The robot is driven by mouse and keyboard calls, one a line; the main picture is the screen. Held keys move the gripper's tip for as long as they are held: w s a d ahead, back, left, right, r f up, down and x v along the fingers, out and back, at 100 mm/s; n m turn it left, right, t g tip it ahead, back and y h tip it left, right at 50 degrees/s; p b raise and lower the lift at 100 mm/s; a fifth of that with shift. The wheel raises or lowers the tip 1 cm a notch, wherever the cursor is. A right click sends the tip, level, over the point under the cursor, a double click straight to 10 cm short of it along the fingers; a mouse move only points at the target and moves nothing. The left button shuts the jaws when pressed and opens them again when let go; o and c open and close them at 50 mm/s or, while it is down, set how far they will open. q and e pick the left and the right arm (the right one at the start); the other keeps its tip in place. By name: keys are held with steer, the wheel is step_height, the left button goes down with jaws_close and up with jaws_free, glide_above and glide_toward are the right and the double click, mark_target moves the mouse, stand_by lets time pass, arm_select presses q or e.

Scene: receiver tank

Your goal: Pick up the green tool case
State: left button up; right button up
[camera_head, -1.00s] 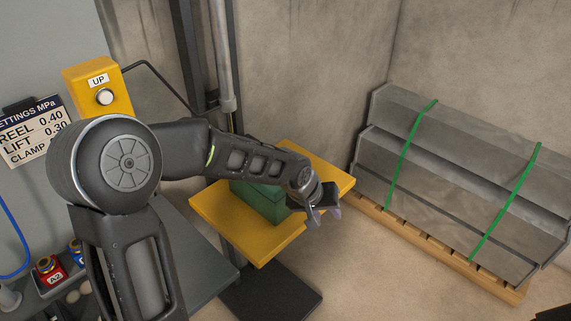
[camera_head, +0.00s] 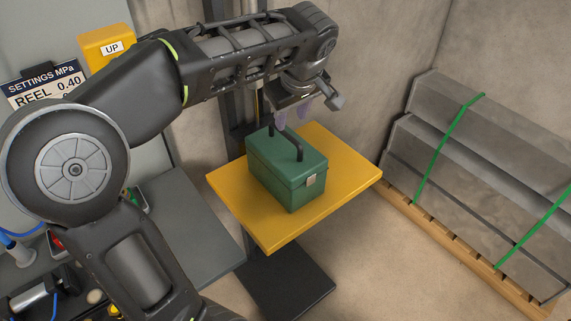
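The green tool case (camera_head: 283,171) stands upright on a yellow platform (camera_head: 343,169). Its dark handle (camera_head: 288,141) is raised on top, and a light latch shows on its front right side. My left gripper (camera_head: 293,111) points down just above the handle, toward the back of the case. Its two pale purple fingers are apart with nothing seen between them. I cannot tell whether a fingertip touches the handle. My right gripper is out of view.
A grey bench (camera_head: 190,228) with small fittings lies left of the platform. A yellow UP button box (camera_head: 107,46) and a settings sign (camera_head: 43,84) are behind my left arm. Green-strapped grey beams (camera_head: 480,150) lie on a wooden pallet (camera_head: 470,258) at right.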

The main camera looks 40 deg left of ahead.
mark_target(285, 133)
arm_select(q)
steer(key=shift+s+a+f+n, duration=0.1)
steer(key=shift+s+a+n, duration=0.05)
steer(key=shift+s+n, duration=0.15)
steer(key=shift+f, duration=0.1)
steer(key=shift+x, duration=1.2)
steer(key=shift+a+f, duration=0.1)
steer(key=p+x, duration=0.1)
steer(key=x, duration=0.4)
steer(key=shift+c, duration=0.4)
jaws_close()
